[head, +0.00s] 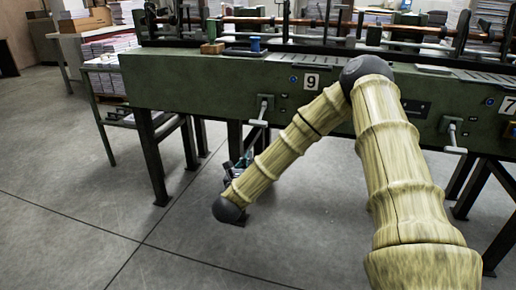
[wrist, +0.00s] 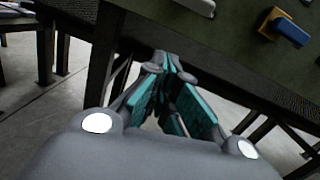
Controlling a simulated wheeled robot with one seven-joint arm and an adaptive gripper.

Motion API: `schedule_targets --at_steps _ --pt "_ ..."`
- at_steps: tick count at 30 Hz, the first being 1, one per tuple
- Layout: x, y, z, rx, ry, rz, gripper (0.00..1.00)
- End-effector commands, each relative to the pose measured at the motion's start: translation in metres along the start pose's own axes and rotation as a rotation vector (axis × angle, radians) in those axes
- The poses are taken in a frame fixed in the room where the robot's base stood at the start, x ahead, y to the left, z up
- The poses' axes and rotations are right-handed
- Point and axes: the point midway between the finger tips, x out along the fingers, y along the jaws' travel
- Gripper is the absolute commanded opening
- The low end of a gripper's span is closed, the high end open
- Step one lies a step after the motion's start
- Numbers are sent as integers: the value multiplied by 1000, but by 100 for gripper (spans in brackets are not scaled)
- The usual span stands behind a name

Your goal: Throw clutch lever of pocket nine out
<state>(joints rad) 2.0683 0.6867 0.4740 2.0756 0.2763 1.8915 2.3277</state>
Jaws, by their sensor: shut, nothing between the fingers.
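The plate with the number 9 (head: 311,82) is on the front face of the long green machine. A pale metal clutch lever (head: 262,110) hangs from that face, left of and below the plate, with its handle near the lower edge. My gripper (head: 236,168) is low, below the machine's front and below this lever, partly hidden behind my own arm. In the wrist view my gripper (wrist: 168,65) has its teal-padded fingers together at the tips, holding nothing. A pale handle end (wrist: 199,6) shows at the top of the wrist view, apart from the fingers; I cannot tell which lever it is.
A second lever (head: 453,135) hangs right of my arm, and the number 7 plate (head: 508,105) is at the right edge. The floor (head: 80,200) at left is clear.

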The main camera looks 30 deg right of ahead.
Motion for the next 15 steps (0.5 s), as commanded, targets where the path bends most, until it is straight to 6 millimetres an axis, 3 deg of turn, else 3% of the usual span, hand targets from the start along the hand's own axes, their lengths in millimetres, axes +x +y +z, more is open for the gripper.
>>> schedule_targets --at_steps 5,15 --pt "9 -10 4 98 -26 -53 0" --pt "10 -11 6 104 -27 -56 0"
